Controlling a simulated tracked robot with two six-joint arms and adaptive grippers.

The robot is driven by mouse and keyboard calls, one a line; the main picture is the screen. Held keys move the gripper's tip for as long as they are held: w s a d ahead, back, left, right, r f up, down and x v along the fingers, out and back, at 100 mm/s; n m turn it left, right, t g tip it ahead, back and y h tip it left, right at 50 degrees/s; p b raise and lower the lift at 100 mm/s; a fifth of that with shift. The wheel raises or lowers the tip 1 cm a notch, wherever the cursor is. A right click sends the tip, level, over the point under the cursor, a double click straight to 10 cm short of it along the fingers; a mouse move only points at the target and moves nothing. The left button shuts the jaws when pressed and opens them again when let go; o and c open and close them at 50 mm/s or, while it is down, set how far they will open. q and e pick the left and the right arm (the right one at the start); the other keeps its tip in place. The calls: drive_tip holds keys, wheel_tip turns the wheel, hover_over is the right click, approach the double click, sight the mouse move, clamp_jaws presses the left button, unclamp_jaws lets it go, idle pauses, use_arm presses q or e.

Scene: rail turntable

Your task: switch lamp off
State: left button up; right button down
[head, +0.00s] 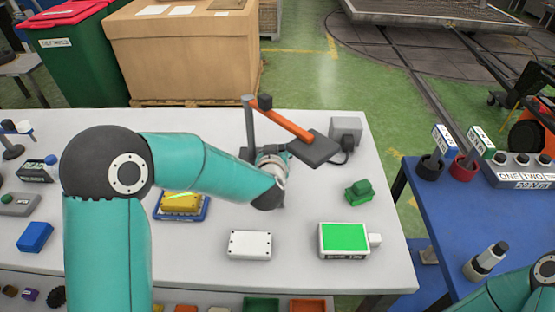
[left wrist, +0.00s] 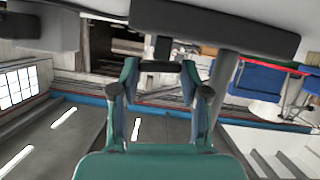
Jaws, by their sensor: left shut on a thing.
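The desk lamp has a grey post (head: 249,125), an orange arm (head: 285,122) and a flat dark head (head: 315,149), at the far side of the white table. My left gripper (head: 284,152) is at the near left edge of the lamp head, and the head partly hides it. In the left wrist view the dark head (left wrist: 215,18) spans the top. There my left gripper (left wrist: 160,70) is shut on a small dark part of the lamp (left wrist: 161,66) below the head. I cannot tell whether the lamp is lit. My right gripper is out of view.
On the white table (head: 300,200) stand a grey box (head: 346,129), a green block (head: 358,192), a white box (head: 249,245), a green-screened device (head: 345,240) and a yellow box (head: 181,201). A blue table (head: 440,225) with several items is at the right.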

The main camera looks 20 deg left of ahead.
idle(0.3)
use_arm(q)
drive_tip(key=o, duration=1.1)
drive_tip(key=shift+o, duration=0.2)
drive_tip(key=v, duration=1.2)
drive_tip(key=shift+s+a+f, duration=0.15)
drive_tip(key=shift+a, duration=0.05)
